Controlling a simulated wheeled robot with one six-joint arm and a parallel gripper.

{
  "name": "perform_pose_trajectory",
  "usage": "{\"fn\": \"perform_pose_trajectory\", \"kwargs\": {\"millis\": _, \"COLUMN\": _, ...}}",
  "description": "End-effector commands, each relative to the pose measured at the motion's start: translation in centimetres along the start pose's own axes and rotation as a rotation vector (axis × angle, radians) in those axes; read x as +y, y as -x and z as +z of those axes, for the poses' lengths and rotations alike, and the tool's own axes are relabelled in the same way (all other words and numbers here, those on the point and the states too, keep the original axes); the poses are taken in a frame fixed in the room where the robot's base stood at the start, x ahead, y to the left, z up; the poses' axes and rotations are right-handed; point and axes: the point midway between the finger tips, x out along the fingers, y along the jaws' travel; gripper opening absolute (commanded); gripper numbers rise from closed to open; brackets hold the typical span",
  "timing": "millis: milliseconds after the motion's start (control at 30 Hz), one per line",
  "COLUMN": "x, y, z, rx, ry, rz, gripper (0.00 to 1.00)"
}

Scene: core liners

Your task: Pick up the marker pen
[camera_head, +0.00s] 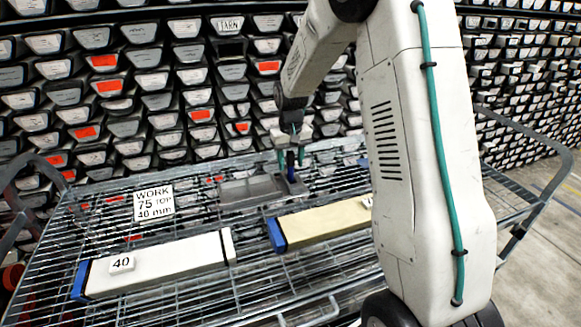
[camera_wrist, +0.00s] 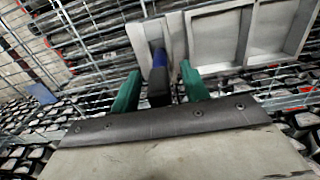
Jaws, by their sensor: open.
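My gripper (camera_head: 291,157) is open, with its green fingers pointing down at the right end of a grey metal tray. It also shows in the wrist view (camera_wrist: 159,88). A dark upright piece with blue beside it, apparently the marker pen (camera_wrist: 158,84), stands between the fingers there, in a narrow pale holder. In the head view the marker pen (camera_head: 290,161) shows as a small dark blue shape between the fingers. Its lower part is hidden.
The grey tray (camera_head: 247,190), with larger compartments, lies on a wire mesh cart. A white core liner (camera_head: 160,265) marked 40 and a cream core liner (camera_head: 325,221) lie in front. A WORK 75 sign (camera_head: 154,203) is at left. Racks of liners (camera_head: 150,80) fill the back.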

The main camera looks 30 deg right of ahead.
Motion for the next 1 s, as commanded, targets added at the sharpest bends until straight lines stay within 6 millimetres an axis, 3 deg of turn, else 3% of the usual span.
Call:
{"fn": "perform_pose_trajectory", "kwargs": {"millis": 133, "x": 0.0, "y": -2.1, "z": 0.0, "rx": -0.001, "ry": 0.0, "rz": 0.0, "gripper": 0.45}}
{"fn": "perform_pose_trajectory", "kwargs": {"millis": 367, "x": 0.0, "y": -2.3, "z": 0.0, "rx": 0.0, "ry": 0.0, "rz": 0.0, "gripper": 0.45}}
{"fn": "perform_pose_trajectory", "kwargs": {"millis": 533, "x": 0.0, "y": -2.3, "z": 0.0, "rx": 0.0, "ry": 0.0, "rz": 0.0, "gripper": 0.01}}
{"fn": "perform_pose_trajectory", "kwargs": {"millis": 867, "x": 0.0, "y": -2.0, "z": 0.0, "rx": 0.001, "ry": 0.0, "rz": 0.0, "gripper": 0.0}}
{"fn": "perform_pose_trajectory", "kwargs": {"millis": 1000, "x": 0.0, "y": -0.3, "z": -0.1, "rx": 0.005, "ry": 0.0, "rz": 0.0, "gripper": 0.0}}
